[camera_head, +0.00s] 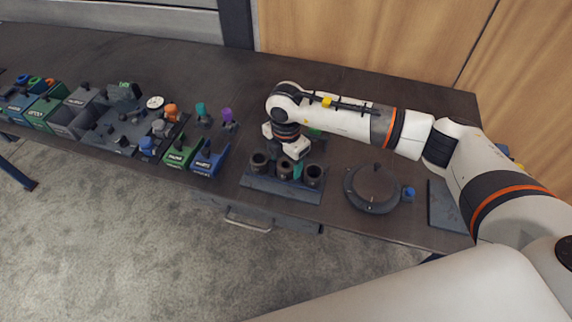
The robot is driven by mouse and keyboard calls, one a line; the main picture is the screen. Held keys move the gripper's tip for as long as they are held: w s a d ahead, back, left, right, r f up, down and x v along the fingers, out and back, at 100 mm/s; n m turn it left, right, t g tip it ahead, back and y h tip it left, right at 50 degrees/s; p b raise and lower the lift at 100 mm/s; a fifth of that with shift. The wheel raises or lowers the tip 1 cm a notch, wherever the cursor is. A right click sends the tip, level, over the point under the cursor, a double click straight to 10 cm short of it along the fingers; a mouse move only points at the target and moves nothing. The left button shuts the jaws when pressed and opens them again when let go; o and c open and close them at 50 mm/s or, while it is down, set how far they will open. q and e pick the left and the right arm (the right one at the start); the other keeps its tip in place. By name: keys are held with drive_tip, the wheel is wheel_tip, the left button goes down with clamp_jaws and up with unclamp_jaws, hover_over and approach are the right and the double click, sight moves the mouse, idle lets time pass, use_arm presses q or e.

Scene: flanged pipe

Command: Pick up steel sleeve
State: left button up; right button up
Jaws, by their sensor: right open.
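Several dark steel sleeves stand upright in a row on a blue-grey rack (281,190) at the front edge of the table. The left sleeve (258,164), the middle sleeve (285,169) and the right sleeve (313,176) show open tops. My right gripper (286,156) points down just above and behind the middle of the row. It is open, and I see nothing held in it. Its fingers are small and partly hidden, so I cannot tell whether they touch a sleeve. My left gripper is out of view.
A round dark flanged lid (374,187) lies right of the rack, with a blue-capped part (409,192) beside it. Green (181,153) and blue bins (210,158) stand to the left, with more bins and small parts beyond. The table's back (200,68) is clear.

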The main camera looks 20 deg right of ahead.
drive_tip(key=shift+f, duration=1.15)
drive_tip(key=c, duration=1.4)
drive_tip(key=shift+w+r, duration=0.1)
drive_tip(key=shift+r, duration=0.45)
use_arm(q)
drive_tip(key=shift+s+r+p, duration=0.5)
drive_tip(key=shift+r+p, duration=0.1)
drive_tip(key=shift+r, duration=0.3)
use_arm(e)
wheel_tip(320, 180, up, 14)
drive_tip(key=shift+r, duration=0.2)
